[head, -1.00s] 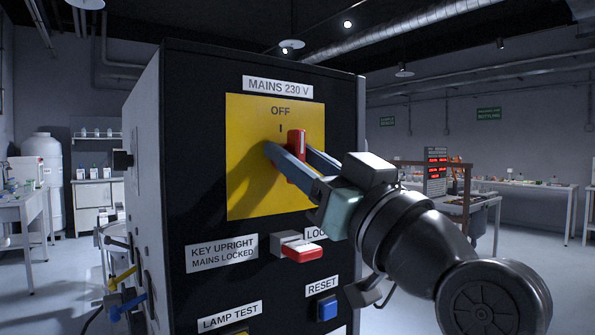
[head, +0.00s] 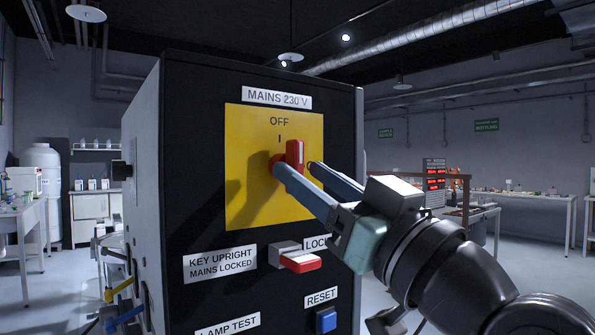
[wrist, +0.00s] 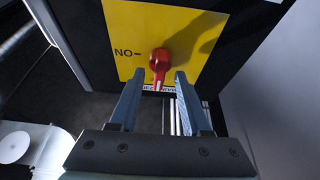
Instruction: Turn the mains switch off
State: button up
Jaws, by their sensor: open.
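The mains switch is a red rotary handle (head: 295,154) on a yellow plate (head: 248,130) on the black cabinet front. It stands upright, pointing up to the OFF mark. In the wrist view, which shows the panel upside down, the handle (wrist: 158,65) points to the MAINS label, and the ON mark (wrist: 127,53) lies off to its side. My gripper (head: 294,167) is open in front of the switch. In the wrist view its fingertips (wrist: 157,75) are on either side of the handle's outer end, with a gap on both sides.
Below the plate is a red and grey lock key (head: 297,257), lying sideways, close under my gripper. A blue reset button (head: 326,319) sits lower. Coloured levers (head: 120,289) stick out at the cabinet's left side. Work tables (head: 525,198) stand far back right.

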jog(key=b+v, duration=0.1)
jog(key=v, duration=0.9)
jog(key=w+a+m+t+h, duration=0.2)
jog(key=a+m+t+h, duration=0.1)
jog(key=a+t+h, duration=0.15)
jog(key=s+a+r+m+t+h, duration=0.3)
jog(key=s+r+m+t+h, duration=0.15)
jog(key=s+h, duration=0.4)
notch_tip(320, 180, up, 18)
jog(key=w+p, duration=0.1)
jog(key=p, duration=1.7)
jog(key=shift+d+f, duration=0.25)
